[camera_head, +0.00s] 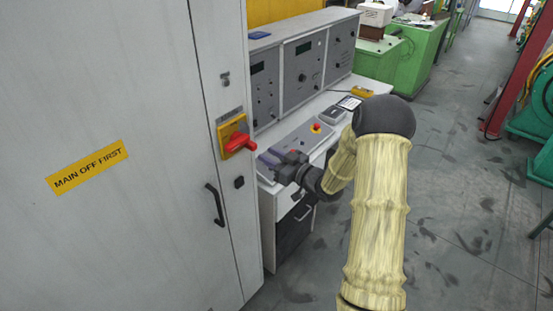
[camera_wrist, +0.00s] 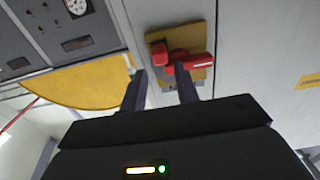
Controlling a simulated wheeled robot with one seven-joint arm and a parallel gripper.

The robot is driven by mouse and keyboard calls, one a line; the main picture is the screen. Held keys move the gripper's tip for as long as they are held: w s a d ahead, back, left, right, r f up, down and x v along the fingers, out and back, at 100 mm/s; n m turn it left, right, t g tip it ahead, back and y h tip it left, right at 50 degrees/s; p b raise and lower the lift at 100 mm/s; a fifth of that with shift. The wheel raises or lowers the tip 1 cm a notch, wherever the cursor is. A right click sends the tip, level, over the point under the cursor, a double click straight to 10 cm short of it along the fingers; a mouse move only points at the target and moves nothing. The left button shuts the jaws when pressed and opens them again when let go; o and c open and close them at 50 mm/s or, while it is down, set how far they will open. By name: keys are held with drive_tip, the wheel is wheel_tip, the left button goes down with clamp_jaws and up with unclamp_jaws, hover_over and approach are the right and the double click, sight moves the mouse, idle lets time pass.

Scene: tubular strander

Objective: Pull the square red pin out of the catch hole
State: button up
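A red rotary switch handle (camera_head: 240,142) sits on a yellow plate (camera_head: 227,130) on the grey cabinet door. In the wrist view the handle (camera_wrist: 195,63) and plate (camera_wrist: 193,36) lie just past my fingertips. A squarish red block (camera_wrist: 160,53) shows at the handle's left end there; I cannot tell whether it is the pin or part of the handle. The catch hole is not distinguishable. My gripper (camera_head: 264,163) is right of the switch and slightly below it. In the wrist view my gripper (camera_wrist: 160,72) is open, its two fingers apart with nothing visibly held between them.
The cabinet door (camera_head: 120,220) fills the left, with a black pull handle (camera_head: 215,204) below the switch. A control desk (camera_head: 303,134) with a red stop button (camera_head: 316,127) stands right of it, under upright instrument panels (camera_head: 303,75). The floor (camera_head: 450,200) at right is clear.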

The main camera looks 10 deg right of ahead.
sight(255, 148)
drive_tip(key=shift+x, duration=0.9)
drive_tip(key=shift+w+a+f, duration=0.1)
drive_tip(key=shift+w+a, duration=0.15)
drive_tip(key=shift+w, duration=0.1)
drive_tip(key=shift+b+x, duration=0.55)
drive_tip(key=shift+x, duration=1.05)
clamp_jaws()
drive_tip(key=shift+d, duration=0.1)
drive_tip(key=shift+b+v, duration=0.45)
drive_tip(key=shift+v, duration=2)
